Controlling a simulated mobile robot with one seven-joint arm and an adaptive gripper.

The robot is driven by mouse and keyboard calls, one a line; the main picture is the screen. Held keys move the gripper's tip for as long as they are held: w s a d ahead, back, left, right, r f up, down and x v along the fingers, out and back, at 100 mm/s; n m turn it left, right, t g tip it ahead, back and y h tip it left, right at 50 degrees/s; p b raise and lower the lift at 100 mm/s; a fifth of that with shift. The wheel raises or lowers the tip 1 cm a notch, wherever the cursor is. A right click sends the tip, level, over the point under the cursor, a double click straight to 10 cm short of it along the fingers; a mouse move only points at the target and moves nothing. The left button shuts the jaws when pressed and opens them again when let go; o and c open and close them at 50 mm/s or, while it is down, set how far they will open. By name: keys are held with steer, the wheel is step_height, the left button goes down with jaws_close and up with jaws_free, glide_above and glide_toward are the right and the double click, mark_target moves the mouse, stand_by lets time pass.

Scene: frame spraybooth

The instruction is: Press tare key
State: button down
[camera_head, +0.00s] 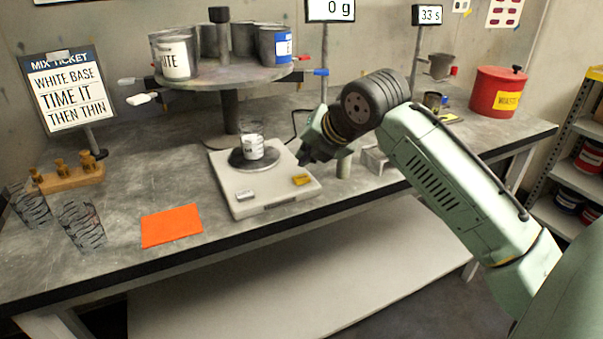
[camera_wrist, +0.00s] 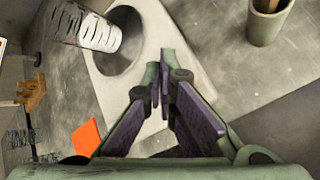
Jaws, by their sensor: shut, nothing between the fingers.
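A pale bench scale (camera_head: 240,211) stands on the grey bench, with a white key (camera_head: 245,196) and a yellow key (camera_head: 301,180) along its front; their labels are too small to read. A small white cup with dark marks (camera_head: 253,148) stands on the scale's dark round pan (camera_head: 240,163). The raised display (camera_head: 330,10) reads 0 g. My gripper (camera_head: 304,159) is shut and empty, near the scale's right edge. The wrist view shows the fingertips (camera_wrist: 160,84) over the scale body (camera_wrist: 104,72), with the cup (camera_wrist: 84,30) at upper left. The keys are not clear there.
An orange sheet (camera_head: 171,226) lies left of the scale. Wire-marked clear cups (camera_head: 82,226) stand farther left. A carousel with paint cans (camera_head: 220,78) rises behind the scale. A short holder (camera_wrist: 266,24) stands right of it. A red bin (camera_head: 497,92) is at the far right.

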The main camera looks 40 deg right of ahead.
mark_target(305, 177)
steer(key=shift+r+p, duration=1.3)
steer(key=shift+r, duration=0.65)
